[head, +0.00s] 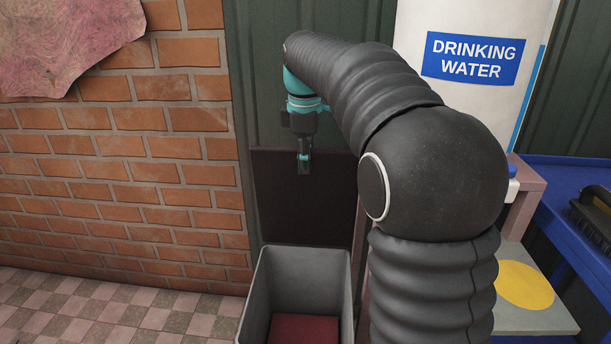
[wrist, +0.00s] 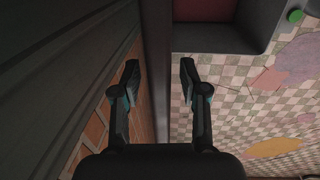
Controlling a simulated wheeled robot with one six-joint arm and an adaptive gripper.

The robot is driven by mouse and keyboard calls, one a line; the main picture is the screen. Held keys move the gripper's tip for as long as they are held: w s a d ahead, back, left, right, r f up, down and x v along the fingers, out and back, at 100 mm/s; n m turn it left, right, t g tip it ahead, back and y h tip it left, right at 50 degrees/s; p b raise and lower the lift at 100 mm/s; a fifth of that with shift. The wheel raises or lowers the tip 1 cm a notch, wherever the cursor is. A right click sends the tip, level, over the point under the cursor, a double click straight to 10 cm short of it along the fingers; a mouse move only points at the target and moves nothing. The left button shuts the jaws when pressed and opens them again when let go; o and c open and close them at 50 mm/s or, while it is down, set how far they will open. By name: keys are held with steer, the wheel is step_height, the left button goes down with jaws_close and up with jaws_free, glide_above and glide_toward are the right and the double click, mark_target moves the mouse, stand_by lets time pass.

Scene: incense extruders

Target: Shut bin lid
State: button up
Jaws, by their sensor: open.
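The grey bin (head: 305,278) stands open on the floor at the bottom middle of the head view, with dark red inside. Its dark lid (head: 285,215) stands upright behind the opening. My gripper (head: 304,167) points down at the lid's upper part in the head view. In the wrist view my gripper (wrist: 158,82) is open, and a dark grey strip, seemingly the lid (wrist: 156,50) edge-on, runs between the two fingers. I cannot tell whether either finger touches it. The bin's wall (wrist: 225,47) shows at the top right there.
A brick wall (head: 130,170) and a dark green panel (head: 262,110) stand behind the bin. A white drinking water tank (head: 420,25) stands to the right, beside a blue table (head: 570,175) with a brush (head: 597,210). Checkered floor (head: 100,310) is clear at the left.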

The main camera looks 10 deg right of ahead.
steer(key=shift+w+d+f, duration=0.1)
steer(key=shift+w+f, duration=0.05)
steer(key=shift+f, duration=1.85)
jaws_close()
